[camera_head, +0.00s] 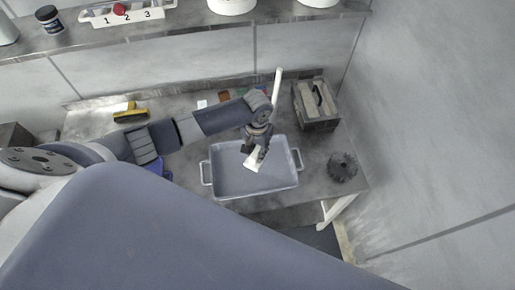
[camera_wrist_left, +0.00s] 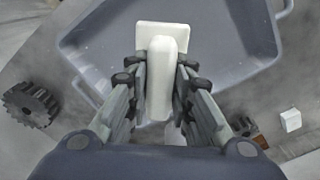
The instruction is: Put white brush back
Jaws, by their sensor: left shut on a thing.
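I cannot tell whether the head touches the tray floor. My right gripper is not in view.
A dark gear (camera_head: 342,167) lies right of the tray. A grey box with a handle (camera_head: 316,105) stands behind it at right. A shelf above holds a numbered 1-2-3 rack (camera_head: 127,17) and a dark jar (camera_head: 49,19).

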